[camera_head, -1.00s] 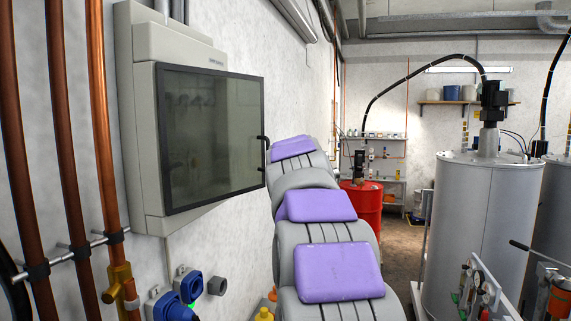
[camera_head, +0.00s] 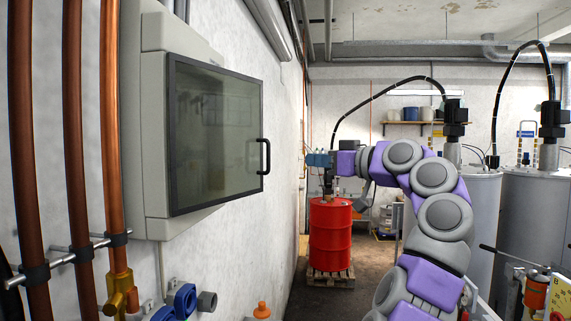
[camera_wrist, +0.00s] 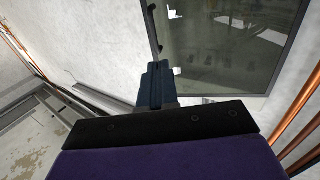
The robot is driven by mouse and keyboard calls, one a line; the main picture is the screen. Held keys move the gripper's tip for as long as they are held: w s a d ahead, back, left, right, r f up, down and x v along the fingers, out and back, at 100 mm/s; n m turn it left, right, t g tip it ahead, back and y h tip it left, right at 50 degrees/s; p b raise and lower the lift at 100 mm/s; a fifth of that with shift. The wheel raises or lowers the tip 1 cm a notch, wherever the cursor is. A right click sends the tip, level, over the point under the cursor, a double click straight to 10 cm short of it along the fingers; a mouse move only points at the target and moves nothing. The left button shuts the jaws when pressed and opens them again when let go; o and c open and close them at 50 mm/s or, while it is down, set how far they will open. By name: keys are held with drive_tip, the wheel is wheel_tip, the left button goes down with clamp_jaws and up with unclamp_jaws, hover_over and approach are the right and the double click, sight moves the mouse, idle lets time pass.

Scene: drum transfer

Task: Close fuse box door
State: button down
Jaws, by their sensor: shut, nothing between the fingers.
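The fuse box (camera_head: 153,130) is a pale grey cabinet on the left wall in the head view. Its dark-framed glass door (camera_head: 215,135) stands partly open, swung out from the box on its left side. A black handle (camera_head: 265,157) sits on the door's free right edge. My gripper (camera_head: 308,160) is shut and empty, to the right of the handle and apart from it in the picture. In the wrist view, the shut blue-grey fingers (camera_wrist: 155,82) point up towards the door's edge. The door (camera_wrist: 220,50) and its handle (camera_wrist: 152,28) show beyond them.
Copper pipes (camera_head: 75,150) run up the wall left of the box. Blue sockets (camera_head: 180,300) are below it. A red drum (camera_head: 331,235) stands on a pallet behind my gripper. Grey tanks (camera_head: 530,230) stand at the right. Some floor is clear around the drum.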

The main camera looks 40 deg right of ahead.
drive_tip(key=p, duration=0.1)
approach(268, 158)
drive_tip(key=d, duration=0.2)
drive_tip(key=w+a, duration=0.1)
drive_tip(key=w, duration=0.1)
drive_tip(key=w+a+p, duration=0.1)
drive_tip(key=w, duration=0.1)
drive_tip(key=w+p, duration=0.1)
drive_tip(key=w, duration=0.1)
drive_tip(key=shift+w+a, duration=0.25)
drive_tip(key=shift+a, duration=0.25)
drive_tip(key=shift+r, duration=0.1)
